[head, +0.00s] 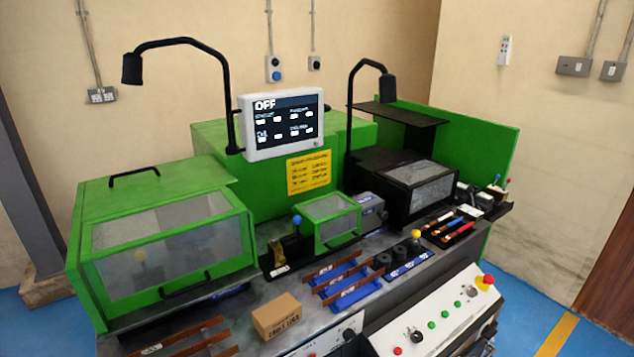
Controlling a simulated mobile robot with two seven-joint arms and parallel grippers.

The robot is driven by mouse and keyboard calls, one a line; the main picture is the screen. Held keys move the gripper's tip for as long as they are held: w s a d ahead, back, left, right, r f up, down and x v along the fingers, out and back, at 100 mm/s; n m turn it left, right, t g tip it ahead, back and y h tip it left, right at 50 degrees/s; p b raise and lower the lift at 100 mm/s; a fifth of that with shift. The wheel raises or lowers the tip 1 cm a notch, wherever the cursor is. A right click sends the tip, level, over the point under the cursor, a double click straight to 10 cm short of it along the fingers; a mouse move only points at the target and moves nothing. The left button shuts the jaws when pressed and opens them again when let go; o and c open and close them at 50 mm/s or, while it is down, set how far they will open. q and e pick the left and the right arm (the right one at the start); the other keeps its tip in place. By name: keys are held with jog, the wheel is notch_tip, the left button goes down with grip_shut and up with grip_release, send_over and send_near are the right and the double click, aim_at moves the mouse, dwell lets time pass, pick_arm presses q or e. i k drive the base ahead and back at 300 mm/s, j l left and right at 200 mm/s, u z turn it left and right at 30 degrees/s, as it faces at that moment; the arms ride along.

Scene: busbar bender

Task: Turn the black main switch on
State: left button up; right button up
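The sloped white control panel (440,325) is at the lower right of the head view. It carries a black round knob (416,336) beside a red button (398,351), and a second dark knob (471,291) higher up. Another black knob (348,335) sits on the front face below the worktop. The picture is too small to tell which knob is the main switch or which way any of them points. The machine's screen (281,122) reads OFF. Neither of my grippers is in view.
A red-topped emergency stop (486,281) and several green buttons (445,314) share the panel. A cardboard box (276,316) and blue racks with copper bars (345,286) stand on the worktop. A green guard (165,240) fills the left. Blue floor (530,312) is clear at right.

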aim_at(489, 332)
jog(key=z, duration=1.25)
